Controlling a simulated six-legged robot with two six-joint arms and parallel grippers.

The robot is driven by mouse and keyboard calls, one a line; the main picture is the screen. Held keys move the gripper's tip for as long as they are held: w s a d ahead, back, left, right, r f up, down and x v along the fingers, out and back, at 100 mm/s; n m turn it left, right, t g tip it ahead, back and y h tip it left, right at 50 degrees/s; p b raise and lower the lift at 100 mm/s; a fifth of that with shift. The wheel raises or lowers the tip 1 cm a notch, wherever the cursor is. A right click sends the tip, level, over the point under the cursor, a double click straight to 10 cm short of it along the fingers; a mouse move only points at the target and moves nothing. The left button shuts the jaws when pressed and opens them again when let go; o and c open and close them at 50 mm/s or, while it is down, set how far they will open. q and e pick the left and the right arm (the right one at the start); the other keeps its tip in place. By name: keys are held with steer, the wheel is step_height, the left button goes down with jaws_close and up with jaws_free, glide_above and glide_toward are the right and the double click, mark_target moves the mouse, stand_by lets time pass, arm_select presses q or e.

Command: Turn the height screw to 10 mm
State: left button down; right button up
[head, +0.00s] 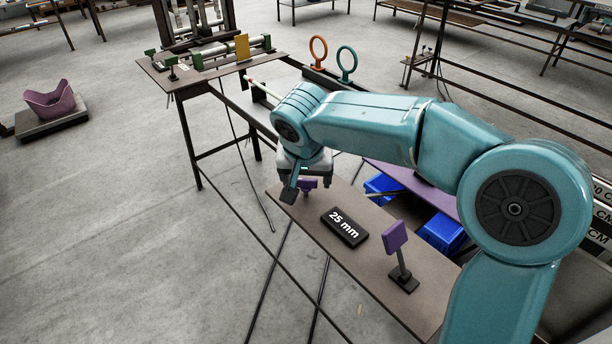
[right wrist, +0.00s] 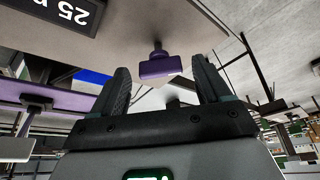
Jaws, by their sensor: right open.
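A black display (head: 345,228) reading "25 mm" lies on the narrow brown table. A purple handle (head: 308,184) is at the table's far end, partly hidden by my right gripper. In the right wrist view the purple handle (right wrist: 158,67) stands on a short purple stem, in the gap between the fingertips. My right gripper (head: 299,189) is open, with one dark finger on each side of the handle and no clear contact. A second purple paddle (head: 396,237) stands on a black post nearer the front. No label shows which one is the height screw. My left gripper is not in view.
Blue bins (head: 441,234) sit beside the table, below a purple strip. A purple piece (head: 50,102) rests on a floor platform at left.

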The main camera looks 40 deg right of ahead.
steer(key=shift+s+a+r, duration=0.1)
steer(key=shift+s+a, duration=0.05)
steer(key=shift+w, duration=0.25)
steer(key=c, duration=1.1)
steer(key=shift+o, duration=0.3)
